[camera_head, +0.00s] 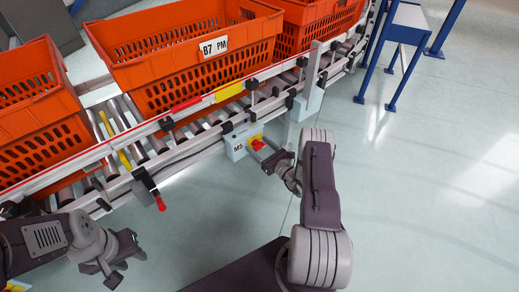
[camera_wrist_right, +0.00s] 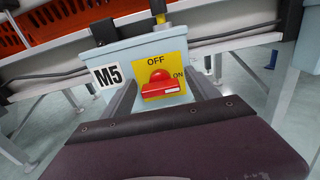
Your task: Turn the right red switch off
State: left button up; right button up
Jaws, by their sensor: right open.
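The red switch (camera_head: 257,145) sits on a yellow plate on a grey box marked M5 (camera_head: 237,147), fixed to the conveyor's front side. In the right wrist view the red switch (camera_wrist_right: 160,86) lies about level, its white-marked end toward the right, on the ON side. OFF is printed above it. My right gripper (camera_head: 264,151) is open right at the box. In the wrist view its fingers (camera_wrist_right: 163,98) stand left and right of the knob, apart from it as far as I can see. My left gripper (camera_head: 128,268) is at the lower left, empty, its fingertips apart.
Orange totes (camera_head: 200,53) stand on the roller conveyor (camera_head: 190,140). A red-tipped black fitting (camera_head: 158,198) hangs from the front rail. A grey upright bracket (camera_head: 308,90) stands right of the M5 box. A blue-legged table (camera_head: 407,25) is at the upper right. The floor at right is clear.

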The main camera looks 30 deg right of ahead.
jog(key=c, duration=1.4)
jog(key=shift+o, duration=0.2)
jog(key=n+p, duration=0.2)
jog(key=n, duration=0.1)
jog(key=shift+r+n, duration=0.1)
jog(key=shift+n, duration=0.3)
jog(key=n+p, duration=0.2)
jog(key=n, duration=0.3)
jog(key=shift+a, duration=0.15)
jog(key=n+p, duration=0.2)
jog(key=n, duration=0.3)
jog(key=shift+s+a+f+n+p, duration=0.1)
jog(key=shift+n+p, duration=0.15)
jog(key=shift+n, duration=0.45)
jog(key=shift+w+d+f+n+p, duration=0.1)
jog(key=shift+f+n+p, duration=0.1)
jog(key=shift+n, duration=0.5)
jog(key=shift+s+a+f+n+p, duration=0.1)
jog(key=shift+n+p, duration=0.15)
jog(key=shift+n, duration=0.45)
